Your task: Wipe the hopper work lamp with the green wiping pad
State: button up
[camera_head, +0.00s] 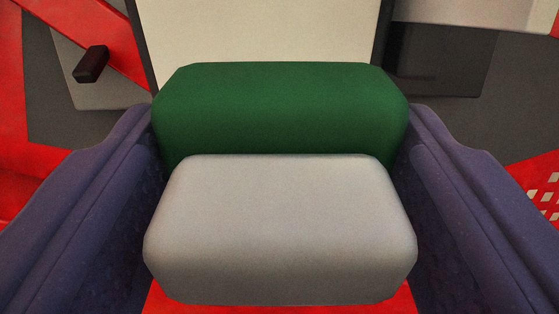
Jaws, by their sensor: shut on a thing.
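The wiping pad shows as a green block (280,108) with a light grey block (280,225) on its near side. My gripper (280,130) has its two dark blue fingers against the left and right sides of the pad, shut on it. Behind the pad is a cream-white panel (262,35) with dark side edges, which may be the work lamp's face. The pad hides the panel's lower part. I cannot tell whether the pad touches the panel.
Red machine parts (110,38) and dark grey surfaces lie behind on both sides. A small black knob or lever (90,64) sticks out from a grey plate at the upper left. A grey box-like part (440,60) is at the upper right. A red surface with pale holes shows at the right edge.

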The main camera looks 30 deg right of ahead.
aim_at(277, 295)
jog(key=shift+s, duration=0.1)
jog(key=shift+a+f, duration=0.1)
jog(key=b+v, duration=0.2)
jog(key=shift+s+a, duration=0.15)
jog(key=shift+s, duration=0.05)
jog(key=shift+s+a, duration=0.15)
jog(key=shift+s, duration=0.15)
jog(key=shift+w, duration=0.1)
dwell(0.7)
